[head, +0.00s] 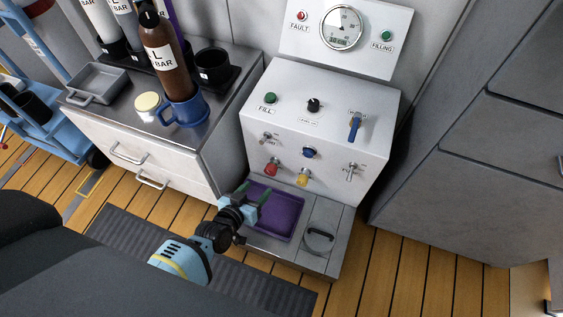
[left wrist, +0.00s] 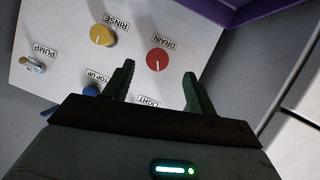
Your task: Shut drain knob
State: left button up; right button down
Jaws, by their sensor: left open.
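The drain knob is a round red knob (head: 272,168) on the lower left of the white panel's (head: 345,120) front. In the left wrist view the red knob (left wrist: 157,60) sits beside the DRAIN label, with a white pointer line on its face. My left gripper (head: 255,191) is open and empty, below the knob in the head view and in front of the panel. In the left wrist view the knob shows between and beyond the open fingertips (left wrist: 160,70), apart from them. My right gripper is not in view.
A yellow RINSE knob (head: 303,177), a blue knob (head: 309,153) and a PUMP switch (head: 351,169) share the panel front. A purple tray (head: 285,213) lies under the gripper. A counter with a blue mug (head: 186,111) and brown bottle (head: 166,60) stands left.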

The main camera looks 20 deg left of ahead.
aim_at(269, 172)
pick_arm(q)
jog(key=b+x, duration=0.1)
jog(key=x, duration=0.1)
jog(key=r+b+x, duration=0.1)
jog(key=x, duration=0.2)
jog(key=b+x, duration=0.1)
jog(key=x, duration=0.2)
jog(key=shift+w+r, duration=0.15)
jog(key=shift+w, duration=0.3)
jog(key=shift+w+d+b, duration=0.1)
jog(key=shift+w+b, duration=0.4)
jog(key=shift+w, duration=0.2)
